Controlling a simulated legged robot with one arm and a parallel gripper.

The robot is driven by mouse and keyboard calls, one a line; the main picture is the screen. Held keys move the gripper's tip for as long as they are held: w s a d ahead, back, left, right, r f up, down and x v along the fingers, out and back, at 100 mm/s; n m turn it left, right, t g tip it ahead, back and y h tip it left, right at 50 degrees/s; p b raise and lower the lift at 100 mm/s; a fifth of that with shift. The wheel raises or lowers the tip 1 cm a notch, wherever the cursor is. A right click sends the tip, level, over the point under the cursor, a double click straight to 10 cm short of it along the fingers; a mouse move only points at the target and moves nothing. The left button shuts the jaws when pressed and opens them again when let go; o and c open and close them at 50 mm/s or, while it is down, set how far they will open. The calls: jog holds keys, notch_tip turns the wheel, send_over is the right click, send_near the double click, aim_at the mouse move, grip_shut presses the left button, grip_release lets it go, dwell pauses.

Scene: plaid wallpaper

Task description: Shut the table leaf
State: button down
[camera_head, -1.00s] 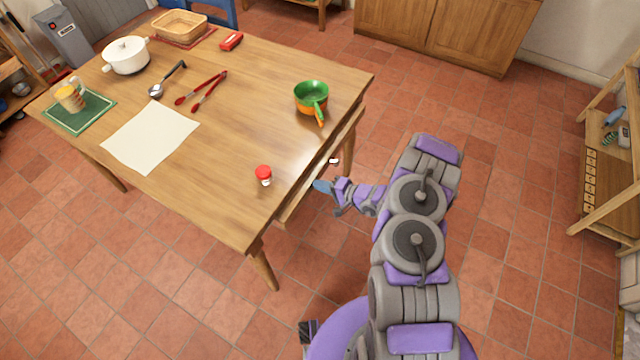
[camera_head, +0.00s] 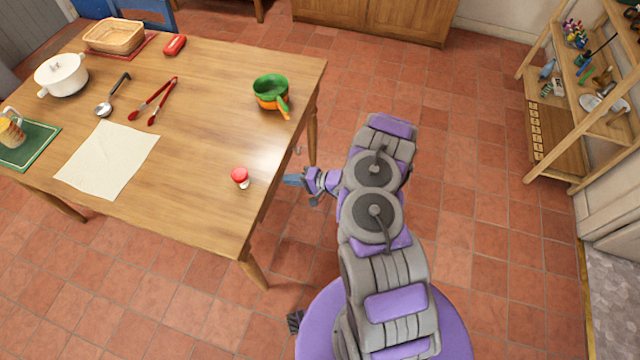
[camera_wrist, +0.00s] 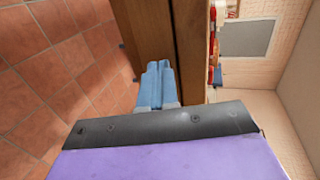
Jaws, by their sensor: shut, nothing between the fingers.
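The wooden table (camera_head: 195,75) stands left of my arm in the head view. No part of its leaf shows sticking out past the right edge there. In the sideways wrist view, a broad wooden front (camera_wrist: 145,30), which looks like the leaf's face, lies beside the tabletop's edge (camera_wrist: 190,45). My gripper (camera_head: 290,180) is just off the table's right edge, low beside it. In the wrist view its blue fingers (camera_wrist: 158,68) are together and empty, pointing at the wooden front. I cannot tell whether they touch it.
On the tabletop are a red-capped shaker (camera_head: 240,176) near the edge, a green and orange pan (camera_head: 271,92), red tongs (camera_head: 155,100), a ladle (camera_head: 112,95) and a white pot (camera_head: 61,74). A wooden shelf (camera_head: 560,130) stands at right. The tiled floor between is clear.

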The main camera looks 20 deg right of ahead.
jog(key=p+v, duration=0.2)
jog(key=v, duration=1)
jog(key=shift+d+f+p, duration=0.2)
jog(key=shift+f+p, duration=0.1)
jog(key=shift+p, duration=0.05)
